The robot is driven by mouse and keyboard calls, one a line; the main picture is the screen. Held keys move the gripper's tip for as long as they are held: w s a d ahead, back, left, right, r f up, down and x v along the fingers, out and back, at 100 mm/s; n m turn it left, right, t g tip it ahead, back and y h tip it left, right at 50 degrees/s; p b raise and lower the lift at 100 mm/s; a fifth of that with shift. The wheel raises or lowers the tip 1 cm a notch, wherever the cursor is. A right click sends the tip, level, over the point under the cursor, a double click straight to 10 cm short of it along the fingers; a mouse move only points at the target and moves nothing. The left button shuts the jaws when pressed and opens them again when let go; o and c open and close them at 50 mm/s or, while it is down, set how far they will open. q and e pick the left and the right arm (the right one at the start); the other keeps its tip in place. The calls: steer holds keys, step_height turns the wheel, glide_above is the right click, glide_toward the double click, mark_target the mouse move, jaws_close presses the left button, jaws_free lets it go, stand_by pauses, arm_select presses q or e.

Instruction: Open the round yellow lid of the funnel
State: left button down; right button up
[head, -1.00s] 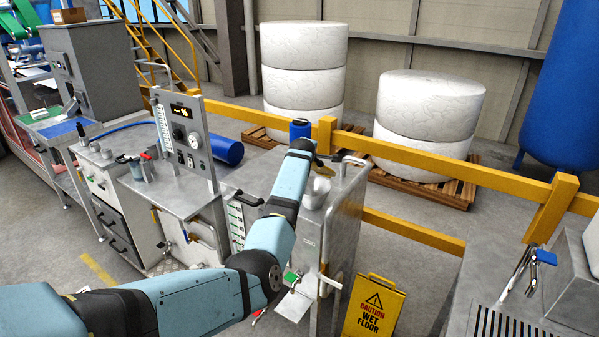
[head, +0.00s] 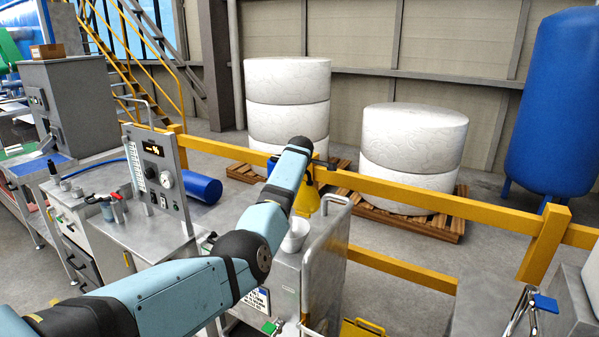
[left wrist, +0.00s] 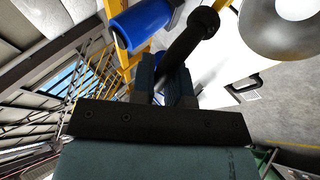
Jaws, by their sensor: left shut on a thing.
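The yellow lid (head: 308,199) stands tilted up on edge behind the funnel, partly hidden by my left arm. The funnel (head: 295,237) is a pale metal cone on top of the grey steel cabinet, and its mouth is uncovered. A grey ring that looks like its rim (left wrist: 272,45) shows in the left wrist view. My left gripper (head: 322,163) is above the lid. In the left wrist view, its fingers (left wrist: 166,72) are shut on a black handle with a round knob (left wrist: 190,42). How the handle joins the lid is hidden. My right gripper is not in view.
A bent metal handrail (head: 338,203) rises from the cabinet beside the funnel. A yellow barrier rail (head: 430,209) runs behind, with white wrapped rolls (head: 412,150) on pallets beyond. A control panel (head: 157,177) stands to the left.

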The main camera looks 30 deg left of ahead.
arm_select(q)
steer(key=shift+a, duration=0.1)
stand_by(0.3)
steer(key=c, duration=1.1)
jaws_free()
steer(key=shift+c, duration=0.2)
steer(key=shift+s+r, duration=0.1)
steer(key=shift+s+r, duration=0.15)
steer(key=b+v, duration=0.1)
steer(key=v, duration=1.2)
